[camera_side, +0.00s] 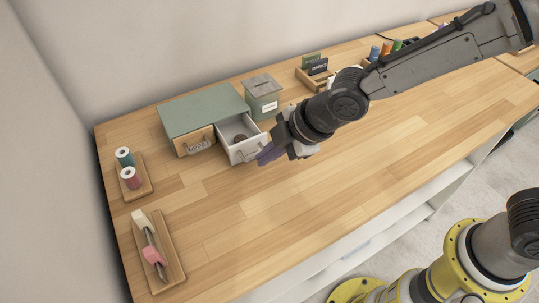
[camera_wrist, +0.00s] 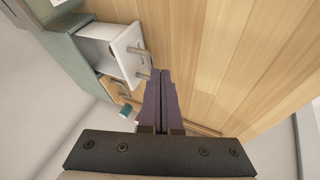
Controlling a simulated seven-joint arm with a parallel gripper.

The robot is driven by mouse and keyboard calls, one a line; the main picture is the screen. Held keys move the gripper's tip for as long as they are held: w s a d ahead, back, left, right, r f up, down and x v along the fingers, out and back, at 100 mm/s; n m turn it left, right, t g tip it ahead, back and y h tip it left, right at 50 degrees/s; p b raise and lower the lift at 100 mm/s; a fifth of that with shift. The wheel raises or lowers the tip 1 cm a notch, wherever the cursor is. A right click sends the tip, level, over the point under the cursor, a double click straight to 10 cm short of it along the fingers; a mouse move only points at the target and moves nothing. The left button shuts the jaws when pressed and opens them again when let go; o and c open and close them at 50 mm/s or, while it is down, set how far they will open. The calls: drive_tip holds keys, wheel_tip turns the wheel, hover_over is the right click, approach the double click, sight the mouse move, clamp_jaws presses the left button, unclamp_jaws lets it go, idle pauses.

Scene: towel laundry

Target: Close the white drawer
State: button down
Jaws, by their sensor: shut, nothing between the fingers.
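The white drawer (camera_side: 238,129) stands pulled out of a small green-topped cabinet (camera_side: 203,108) on the wooden table. A small dark item lies inside it in the side view. Its white front with a metal handle also shows in the wrist view (camera_wrist: 128,45). My gripper (camera_side: 265,157) is shut and empty, with purple fingers, just in front of the drawer's right part. In the wrist view the fingertips (camera_wrist: 160,74) are close to the handle; I cannot tell whether they touch it.
A wooden drawer (camera_side: 195,142) beside the white one looks shut. A green-grey box (camera_side: 262,97) stands right of the cabinet. Trays with spools (camera_side: 130,176) and with pink and cream items (camera_side: 158,252) lie at left. The table's front middle is clear.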

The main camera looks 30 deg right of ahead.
drive_tip(key=w, duration=0.8)
drive_tip(key=shift+w, duration=0.3)
drive_tip(key=shift+s, duration=0.1)
